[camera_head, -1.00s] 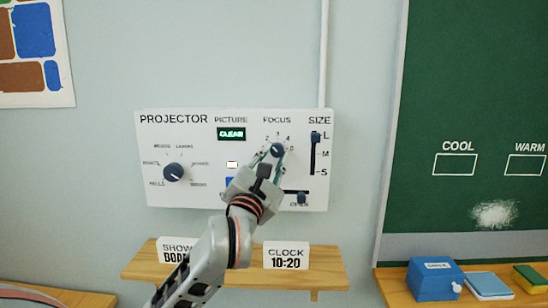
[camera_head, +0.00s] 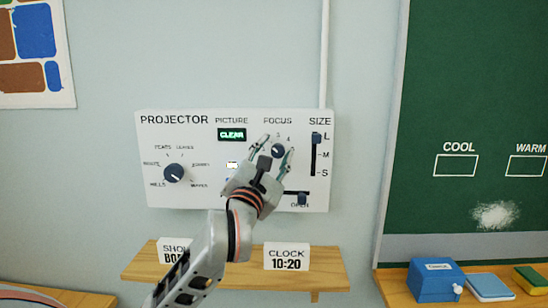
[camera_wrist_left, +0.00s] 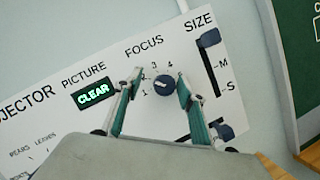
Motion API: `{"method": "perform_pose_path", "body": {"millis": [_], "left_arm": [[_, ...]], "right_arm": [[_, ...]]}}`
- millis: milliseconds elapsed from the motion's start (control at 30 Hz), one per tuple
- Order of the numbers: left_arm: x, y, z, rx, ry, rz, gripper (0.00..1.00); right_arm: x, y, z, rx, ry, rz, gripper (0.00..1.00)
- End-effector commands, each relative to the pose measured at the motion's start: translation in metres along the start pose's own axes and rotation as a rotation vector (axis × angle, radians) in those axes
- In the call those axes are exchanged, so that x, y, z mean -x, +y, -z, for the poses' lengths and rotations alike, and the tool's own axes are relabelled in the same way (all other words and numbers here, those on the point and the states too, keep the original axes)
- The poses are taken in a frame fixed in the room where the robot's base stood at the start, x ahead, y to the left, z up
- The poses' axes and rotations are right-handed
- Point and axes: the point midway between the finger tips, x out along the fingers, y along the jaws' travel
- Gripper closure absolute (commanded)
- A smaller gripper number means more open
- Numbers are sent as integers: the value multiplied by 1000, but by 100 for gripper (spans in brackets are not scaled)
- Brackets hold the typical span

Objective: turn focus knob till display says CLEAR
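The focus knob (camera_head: 277,150) is a dark blue round knob on the white projector panel (camera_head: 190,199). It also shows in the left wrist view (camera_wrist_left: 167,86). The picture display (camera_head: 232,134) reads CLEAR in green, and the same word shows on it in the left wrist view (camera_wrist_left: 93,93). My left gripper (camera_head: 273,147) is open in front of the panel. Its fingers stand on either side of the focus knob, with a gap to the knob at least on the left side. My right gripper is not in view.
Another dial (camera_head: 174,173) sits at the panel's left. The size slider (camera_head: 316,138) is at L, right of the focus knob. A lower slider (camera_head: 302,198) is near my gripper. A wooden shelf (camera_head: 330,277) below holds a clock card (camera_head: 286,257) and a show card (camera_head: 172,247).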

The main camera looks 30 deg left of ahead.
Motion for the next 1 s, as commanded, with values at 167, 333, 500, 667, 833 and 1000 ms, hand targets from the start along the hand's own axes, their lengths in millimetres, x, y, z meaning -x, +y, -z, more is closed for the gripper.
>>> {"method": "perform_pose_path", "body": {"millis": [167, 333, 500, 667, 833, 1000], "left_arm": [[-9, 20, -25, 1, -7, -6, 60], [-16, 36, -45, 0, -5, -5, 60], [-22, 47, -59, 0, -3, -4, 60], [-25, 51, -65, -1, -2, -2, 60], [-25, 52, -66, -1, -1, -1, 60], [-25, 52, -66, -1, -1, -2, 60]], "right_arm": [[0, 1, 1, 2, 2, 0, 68], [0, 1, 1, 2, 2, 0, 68], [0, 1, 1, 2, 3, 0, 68], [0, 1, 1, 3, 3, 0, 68], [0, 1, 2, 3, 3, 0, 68], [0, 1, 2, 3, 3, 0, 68]]}}
